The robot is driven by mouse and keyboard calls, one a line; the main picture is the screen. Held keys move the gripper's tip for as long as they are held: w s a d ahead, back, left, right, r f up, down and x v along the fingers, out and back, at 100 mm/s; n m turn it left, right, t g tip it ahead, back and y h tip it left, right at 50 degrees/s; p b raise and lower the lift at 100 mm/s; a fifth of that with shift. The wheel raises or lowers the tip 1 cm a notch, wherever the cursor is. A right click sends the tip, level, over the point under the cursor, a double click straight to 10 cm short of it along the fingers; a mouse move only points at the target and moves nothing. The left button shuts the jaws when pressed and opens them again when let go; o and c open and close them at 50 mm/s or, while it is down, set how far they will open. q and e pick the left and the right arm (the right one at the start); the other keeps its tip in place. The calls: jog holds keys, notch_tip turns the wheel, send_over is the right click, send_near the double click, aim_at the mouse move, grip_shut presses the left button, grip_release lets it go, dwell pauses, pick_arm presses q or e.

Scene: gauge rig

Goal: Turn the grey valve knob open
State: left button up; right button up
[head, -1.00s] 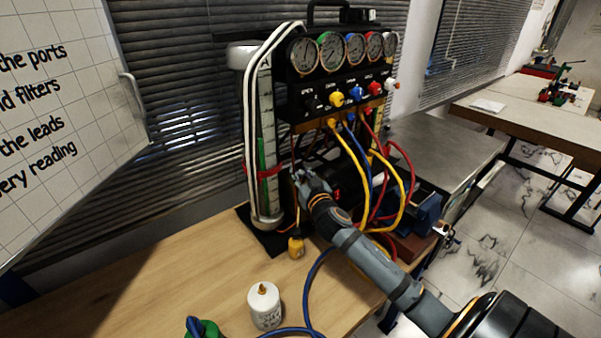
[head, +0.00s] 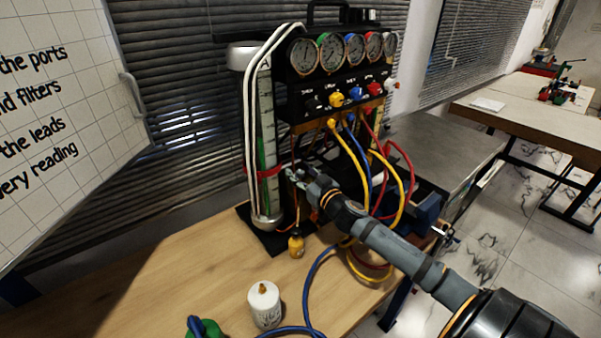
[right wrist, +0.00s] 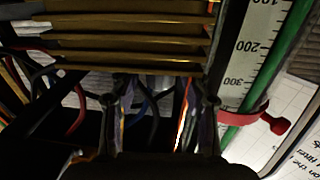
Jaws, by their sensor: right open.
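The gauge rig's black panel (head: 298,92) carries a row of knobs under its dials. The leftmost knob (head: 313,102) is dark, perhaps the grey valve knob; its exact colour is hard to tell. My right gripper (head: 291,177) is open below the panel, beside the clear tube with the green column (head: 267,150). It is apart from the panel knobs. My left gripper is not in view.
Yellow, blue and red hoses (head: 401,185) loop from the panel close to my right arm. A white canister (head: 264,304), a small yellow bottle (head: 296,245) and a green object (head: 207,328) stand on the wooden table (head: 175,275). The table's left part is clear.

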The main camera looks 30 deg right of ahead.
aim_at(300, 171)
notch_tip(300, 171, up, 10)
dwell(0.5)
